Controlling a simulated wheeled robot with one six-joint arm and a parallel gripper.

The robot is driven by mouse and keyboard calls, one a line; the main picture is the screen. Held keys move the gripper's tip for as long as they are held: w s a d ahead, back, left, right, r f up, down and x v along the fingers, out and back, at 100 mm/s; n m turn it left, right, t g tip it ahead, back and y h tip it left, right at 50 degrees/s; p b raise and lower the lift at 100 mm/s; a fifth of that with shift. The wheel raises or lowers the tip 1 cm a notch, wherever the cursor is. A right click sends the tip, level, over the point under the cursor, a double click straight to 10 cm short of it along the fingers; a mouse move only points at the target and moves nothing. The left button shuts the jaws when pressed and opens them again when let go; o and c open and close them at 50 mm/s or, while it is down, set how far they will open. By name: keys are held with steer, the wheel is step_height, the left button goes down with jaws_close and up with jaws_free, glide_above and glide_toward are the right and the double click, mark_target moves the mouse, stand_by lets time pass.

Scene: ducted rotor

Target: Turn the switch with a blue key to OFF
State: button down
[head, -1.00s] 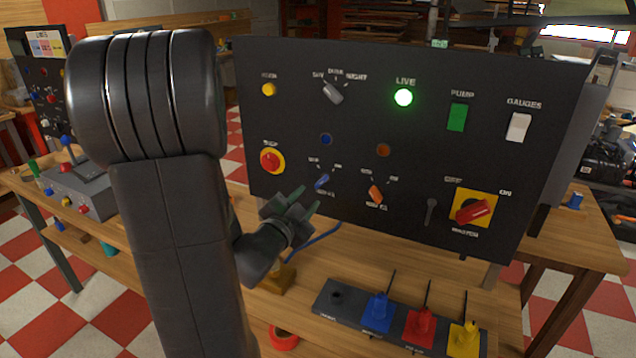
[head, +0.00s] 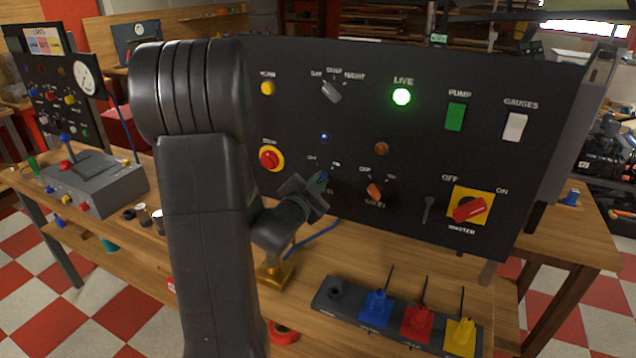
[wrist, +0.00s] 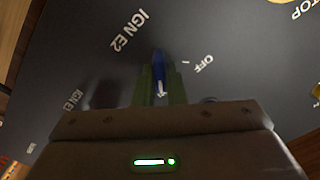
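The blue key (wrist: 159,62) is in the wrist view, on the dark panel between the printed words IGN E2 and OFF. Its long side runs roughly up the picture. My gripper (wrist: 160,80) has its two green fingers on either side of it, apart, with the key between them. Whether the fingers touch it is unclear. In the head view my gripper (head: 318,184) is at the panel's lower left and hides most of the key switch.
An orange switch (head: 374,191) sits just right of my gripper. A red STOP button (head: 269,159) is to its left, and a red master switch (head: 470,209) is farther right. Below is a block (head: 337,290) with blue, red and yellow plugs. A green LIVE lamp (head: 401,97) glows.

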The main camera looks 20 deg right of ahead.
steer(key=shift+n, duration=0.3)
steer(key=n+b, duration=0.1)
steer(key=n, duration=0.1)
steer(key=shift+n, duration=0.4)
steer(key=n, duration=0.4)
steer(key=shift+a, duration=0.1)
steer(key=shift+w+a+n+p, duration=0.1)
steer(key=shift+n+p, duration=0.4)
steer(key=shift+n, duration=1.65)
steer(key=shift+w+n+p, duration=0.1)
steer(key=shift+n+p, duration=0.35)
steer(key=shift+n, duration=1.7)
steer(key=c, duration=1.5)
jaws_free()
steer(key=shift+s+a, duration=0.1)
